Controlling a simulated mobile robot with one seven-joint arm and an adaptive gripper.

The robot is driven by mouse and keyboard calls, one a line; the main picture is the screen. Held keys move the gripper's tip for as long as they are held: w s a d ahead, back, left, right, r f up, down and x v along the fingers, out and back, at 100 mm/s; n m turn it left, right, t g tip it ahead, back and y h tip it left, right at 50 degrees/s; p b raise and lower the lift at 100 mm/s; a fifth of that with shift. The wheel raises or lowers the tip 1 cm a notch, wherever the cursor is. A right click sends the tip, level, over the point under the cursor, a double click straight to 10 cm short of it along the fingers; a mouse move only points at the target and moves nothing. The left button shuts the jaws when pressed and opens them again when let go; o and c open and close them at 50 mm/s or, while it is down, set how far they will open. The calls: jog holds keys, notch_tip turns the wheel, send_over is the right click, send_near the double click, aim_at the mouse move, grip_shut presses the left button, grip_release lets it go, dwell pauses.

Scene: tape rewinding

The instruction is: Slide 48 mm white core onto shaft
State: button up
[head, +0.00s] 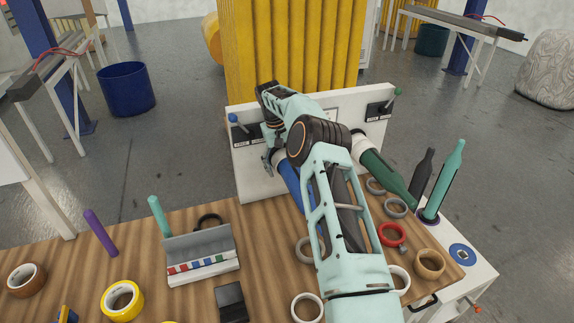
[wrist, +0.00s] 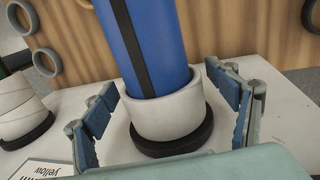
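A white core (wrist: 165,112) sits around the base of the blue shaft (wrist: 148,45) in the wrist view, against a black flange (wrist: 172,142). The blue shaft has a dark stripe along it. In the head view the blue shaft (head: 288,180) juts from the white panel (head: 243,168), partly behind my arm. My gripper (wrist: 165,90) has one finger on each side of the white core, with visible gaps between the pads and the core. It is open. In the head view my arm hides most of this core and the fingertips.
A green shaft (head: 385,175) with white at its base (head: 361,146) stands right of the blue one. Grey rings (head: 396,207), a red ring (head: 391,234) and tape rolls (head: 122,301) lie on the wooden table (head: 180,268). Upright bottles (head: 446,180) stand at the right.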

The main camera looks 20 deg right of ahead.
jog(key=r, duration=0.4)
jog(key=a+r, duration=0.1)
jog(key=r, duration=0.3)
jog(key=a+r, duration=0.1)
jog(key=r, duration=0.3)
jog(key=shift+a, duration=0.2)
